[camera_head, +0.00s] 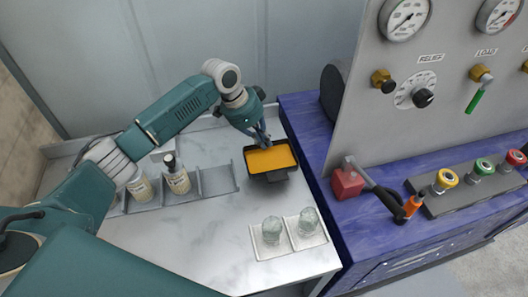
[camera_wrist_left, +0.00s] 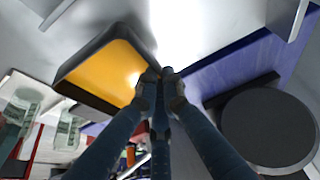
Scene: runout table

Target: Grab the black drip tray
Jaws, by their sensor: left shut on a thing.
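The black drip tray (camera_head: 271,174) holds an orange-yellow layer inside its dark rim. It is at the right end of the grey table, close to the blue bench. My left gripper (camera_head: 263,142) is at the tray's far edge, shut on its rim. In the left wrist view the tray (camera_wrist_left: 88,90) is at left of centre, and the fingertips of my left gripper (camera_wrist_left: 159,74) meet at its edge. I cannot tell whether the tray touches the table. My right gripper is not in view.
A grey rack (camera_head: 215,181) with two labelled bottles (camera_head: 177,177) stands left of the tray. Two glass jars (camera_head: 272,229) sit on white squares nearer the front. The blue bench (camera_head: 310,130) with a gauge panel (camera_head: 440,75) is close on the right.

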